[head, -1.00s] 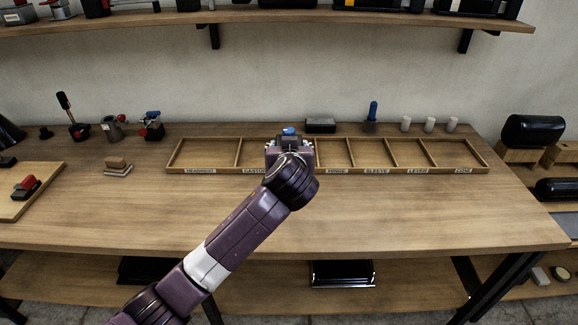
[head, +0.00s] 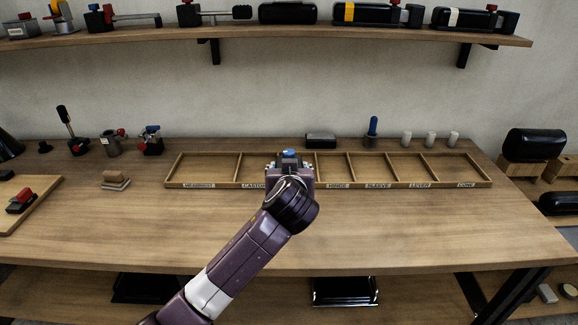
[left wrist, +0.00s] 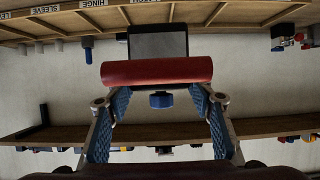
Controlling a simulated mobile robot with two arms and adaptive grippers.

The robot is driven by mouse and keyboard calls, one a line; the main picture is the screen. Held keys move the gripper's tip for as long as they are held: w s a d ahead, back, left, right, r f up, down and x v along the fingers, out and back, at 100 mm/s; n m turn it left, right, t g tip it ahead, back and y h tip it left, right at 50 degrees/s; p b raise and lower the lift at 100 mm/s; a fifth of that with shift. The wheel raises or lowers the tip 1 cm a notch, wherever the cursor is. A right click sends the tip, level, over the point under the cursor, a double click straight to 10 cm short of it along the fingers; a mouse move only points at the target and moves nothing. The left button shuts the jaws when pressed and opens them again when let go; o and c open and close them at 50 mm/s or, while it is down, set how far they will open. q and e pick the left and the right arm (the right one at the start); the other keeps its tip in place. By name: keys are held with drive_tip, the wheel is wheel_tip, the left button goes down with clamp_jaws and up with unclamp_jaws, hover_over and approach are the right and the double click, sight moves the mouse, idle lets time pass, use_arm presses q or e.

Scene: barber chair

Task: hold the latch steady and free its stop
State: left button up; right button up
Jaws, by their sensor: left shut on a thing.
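My left gripper (head: 290,170) is in the middle of the head view, in front of the divided tray. In the left wrist view its two blue-padded fingers (left wrist: 160,103) stand apart at either side of the latch. The latch shows there as a dark block (left wrist: 158,42) with a red bar (left wrist: 157,72) across it and a blue knob (left wrist: 161,100). In the head view only its blue top (head: 289,153) and a little dark body show; my wrist hides the rest. Whether the blue knob is the stop, I cannot tell. My right gripper is not in view.
The labelled wooden tray (head: 330,186) lies along the back of the bench, its visible compartments empty. Behind it stand a dark box (head: 320,140), a blue-handled tool (head: 372,130) and white cylinders (head: 430,139). A red-handled piece (head: 20,201) sits at left. The front bench is clear.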

use_arm(q)
drive_tip(key=shift+f+b, duration=4.6)
drive_tip(key=shift+f, duration=2.95)
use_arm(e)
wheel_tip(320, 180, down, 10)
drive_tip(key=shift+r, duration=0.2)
use_arm(q)
drive_tip(key=shift+s+f+b, duration=0.1)
drive_tip(key=shift+f+b, duration=0.2)
drive_tip(key=shift+f, duration=0.35)
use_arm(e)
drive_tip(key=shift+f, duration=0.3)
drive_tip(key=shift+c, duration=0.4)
